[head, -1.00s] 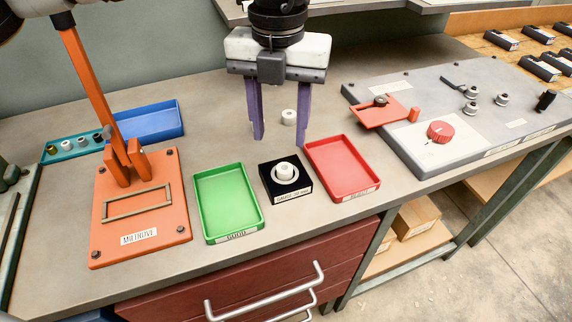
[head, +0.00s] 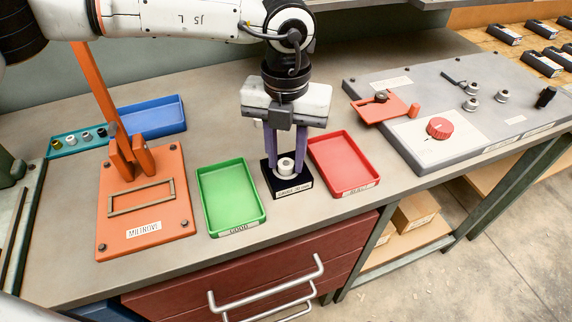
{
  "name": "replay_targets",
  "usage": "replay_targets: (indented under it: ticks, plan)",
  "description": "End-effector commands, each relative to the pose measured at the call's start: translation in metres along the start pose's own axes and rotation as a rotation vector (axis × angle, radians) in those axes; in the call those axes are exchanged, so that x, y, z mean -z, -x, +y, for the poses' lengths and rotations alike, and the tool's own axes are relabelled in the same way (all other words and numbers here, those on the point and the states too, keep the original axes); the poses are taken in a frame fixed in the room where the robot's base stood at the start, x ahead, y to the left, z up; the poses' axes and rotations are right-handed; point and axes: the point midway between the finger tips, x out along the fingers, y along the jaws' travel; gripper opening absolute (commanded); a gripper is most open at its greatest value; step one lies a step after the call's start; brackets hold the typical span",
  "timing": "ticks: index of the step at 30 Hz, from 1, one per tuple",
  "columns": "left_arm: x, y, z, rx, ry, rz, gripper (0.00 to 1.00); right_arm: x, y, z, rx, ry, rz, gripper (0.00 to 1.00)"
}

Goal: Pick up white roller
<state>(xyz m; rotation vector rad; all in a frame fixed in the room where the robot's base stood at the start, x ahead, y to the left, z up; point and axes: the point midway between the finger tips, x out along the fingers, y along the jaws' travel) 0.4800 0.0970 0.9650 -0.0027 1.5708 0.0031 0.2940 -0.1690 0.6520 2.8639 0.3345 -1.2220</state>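A white roller (head: 286,167) stands upright in the light ring on top of the black gauge block (head: 304,185). My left gripper (head: 286,168) has come down over the block from behind. Its two purple fingers stand on either side of the roller, close together, and appear shut on it. The roller still sits at the ring, with no visible lift. The fingers hide parts of its sides. My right gripper is not in view.
A green tray (head: 205,210) stands left of the block and a red tray (head: 348,187) right of it, both close. An orange press (head: 165,222) is further left, with a blue tray (head: 165,113) behind. A grey panel with a red knob (head: 438,128) is at right.

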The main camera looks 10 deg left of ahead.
Motion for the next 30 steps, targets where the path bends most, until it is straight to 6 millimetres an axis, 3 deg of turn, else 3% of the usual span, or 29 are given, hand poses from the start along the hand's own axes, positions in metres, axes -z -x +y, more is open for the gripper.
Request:
replay_targets:
  ticks: [1, 4, 5, 14, 24, 30]
  plan:
    - [0.0, 0.0, 0.0, 0.0, 0.0, 0.0, 0.2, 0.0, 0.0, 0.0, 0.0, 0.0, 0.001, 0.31]
    - [0.0, 0.0, 0.0, 0.0, 0.0, 0.0, 0.03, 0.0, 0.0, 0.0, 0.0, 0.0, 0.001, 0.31]
    - [0.0, 0.0, 0.0, 0.0, 0.0, 0.0, 0.01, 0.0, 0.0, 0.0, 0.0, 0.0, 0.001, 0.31]
    - [-0.001, 0.007, 0.0, 0.001, 0.001, -0.002, 0.0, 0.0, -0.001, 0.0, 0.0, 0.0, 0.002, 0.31]
    - [-0.001, 0.069, -0.001, 0.002, 0.0, -0.003, 0.0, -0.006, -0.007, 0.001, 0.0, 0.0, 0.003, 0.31]
    - [-0.001, 0.095, 0.001, 0.001, 0.002, -0.001, 0.0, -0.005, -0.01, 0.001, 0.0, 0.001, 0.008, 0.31]
